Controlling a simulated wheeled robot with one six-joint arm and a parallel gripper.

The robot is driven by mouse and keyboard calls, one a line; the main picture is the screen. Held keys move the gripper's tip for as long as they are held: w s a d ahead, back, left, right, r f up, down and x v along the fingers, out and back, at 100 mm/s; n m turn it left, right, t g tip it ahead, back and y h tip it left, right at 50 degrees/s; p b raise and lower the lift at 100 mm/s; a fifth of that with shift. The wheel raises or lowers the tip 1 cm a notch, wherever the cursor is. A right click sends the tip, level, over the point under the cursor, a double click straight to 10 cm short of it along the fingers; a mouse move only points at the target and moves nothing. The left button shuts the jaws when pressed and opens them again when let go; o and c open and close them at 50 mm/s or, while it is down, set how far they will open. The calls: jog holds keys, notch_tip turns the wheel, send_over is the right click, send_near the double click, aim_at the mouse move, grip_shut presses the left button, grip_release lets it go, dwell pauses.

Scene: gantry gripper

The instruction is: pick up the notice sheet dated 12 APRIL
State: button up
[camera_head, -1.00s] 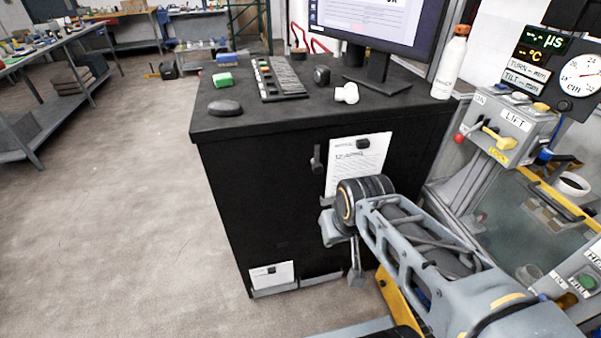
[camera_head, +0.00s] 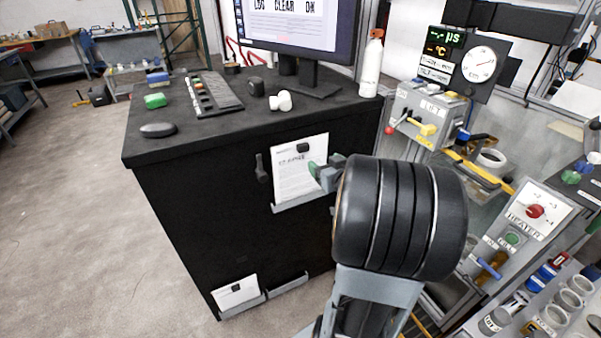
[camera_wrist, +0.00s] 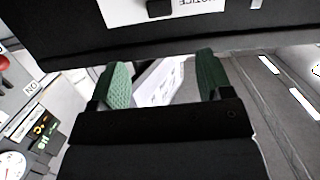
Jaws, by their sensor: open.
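A white notice sheet (camera_head: 290,178) hangs on the front of the black cabinet (camera_head: 200,205), under a black clip, its lower edge at a small grey ledge. Its bold date line is too blurred to read surely. My gripper (camera_head: 318,172) is open, its green fingertips by the sheet's right edge in the head view; I cannot tell if they touch it. In the wrist view, the sheet (camera_wrist: 185,10) shows upside down with the word NOTICE, beyond the fingertips (camera_wrist: 160,78). No sheet is between the fingers. A second white sheet (camera_head: 236,291) with a black clip sits low on the cabinet.
A dark ledge (camera_head: 287,285) is beside the lower sheet. A black handle (camera_head: 261,168) sticks out left of the upper sheet. The cabinet top holds a monitor (camera_head: 297,28), a keypad (camera_head: 213,94) and a white bottle (camera_head: 371,62). Control panels (camera_head: 425,112) stand at right.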

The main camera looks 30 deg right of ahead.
send_near(305, 146)
jog(key=a+r+x, duration=0.1)
jog(key=x, duration=0.2)
jog(key=shift+y, duration=0.3)
jog(key=shift+d+f+p+x, duration=0.15)
jog(key=shift+p+x, duration=0.1)
jog(key=shift+x, duration=0.95)
jog(key=shift+d+f+p+x, duration=0.2)
jog(key=shift+x, duration=1)
jog(key=shift+d+f+p+x, duration=0.15)
jog(key=shift+p+x, duration=0.1)
jog(key=shift+x, duration=0.95)
jog(key=shift+s, duration=0.15)
jog(key=shift+c, duration=0.3)
jog(key=c, duration=1.2)
